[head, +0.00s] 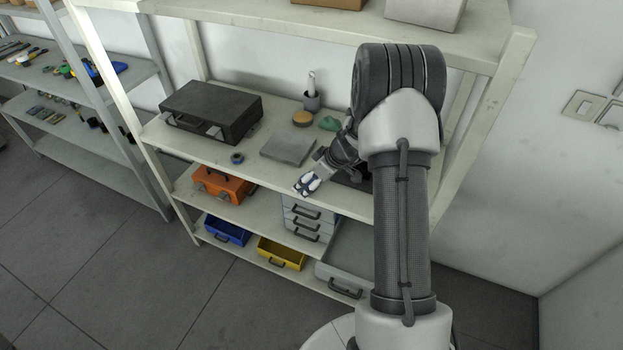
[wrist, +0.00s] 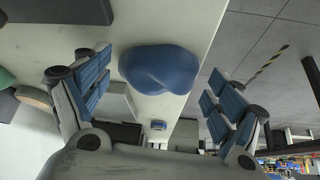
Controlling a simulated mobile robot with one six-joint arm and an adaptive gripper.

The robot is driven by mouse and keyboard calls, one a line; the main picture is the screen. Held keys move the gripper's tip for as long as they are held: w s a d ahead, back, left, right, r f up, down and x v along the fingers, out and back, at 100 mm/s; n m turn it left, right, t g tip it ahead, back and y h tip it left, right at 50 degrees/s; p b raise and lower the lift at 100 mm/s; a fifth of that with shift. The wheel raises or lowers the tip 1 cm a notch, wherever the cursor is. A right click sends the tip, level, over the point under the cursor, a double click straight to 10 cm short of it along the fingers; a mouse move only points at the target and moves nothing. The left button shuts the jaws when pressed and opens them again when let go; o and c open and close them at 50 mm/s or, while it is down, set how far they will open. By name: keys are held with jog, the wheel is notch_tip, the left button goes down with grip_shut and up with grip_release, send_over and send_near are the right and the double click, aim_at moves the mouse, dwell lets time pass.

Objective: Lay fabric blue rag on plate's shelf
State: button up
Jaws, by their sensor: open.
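The blue rag (wrist: 158,72) is a folded, rounded bundle on the pale shelf board near its front edge, in the wrist view. My gripper (wrist: 160,64) is open, with its blue-padded fingers on either side of the rag in the picture. No contact shows, and I cannot tell the height gap. In the head view my gripper (head: 308,183) is over the front edge of the middle shelf, and I cannot make out the rag there. The flat grey square plate (head: 288,147) lies on this same shelf board (head: 268,178), just left of and behind my gripper.
A black case (head: 211,108) stands left on the shelf, with a blue tape roll (head: 237,158) before it. The upper shelf (head: 300,32) overhangs.

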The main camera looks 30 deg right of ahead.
jog(key=p+v, duration=0.3)
jog(key=v, duration=0.9)
jog(key=s+a+r+m+g, duration=0.1)
jog(key=s+a+r, duration=0.4)
jog(key=a+r, duration=0.3)
jog(key=s+a+r, duration=0.5)
jog(key=a+r, duration=0.3)
jog(key=r, duration=0.1)
jog(key=s+a+r+m+h, duration=0.1)
jog(key=s+a+m, duration=0.1)
jog(key=s, duration=0.6)
jog(key=s+a+r+m+h, duration=0.1)
jog(key=s+a+r+m, duration=0.1)
jog(key=s, duration=0.7)
jog(key=shift+s+r+h, duration=0.35)
jog(key=shift+h, duration=0.05)
jog(key=shift+d+m, duration=0.1)
jog(key=shift+m, duration=0.2)
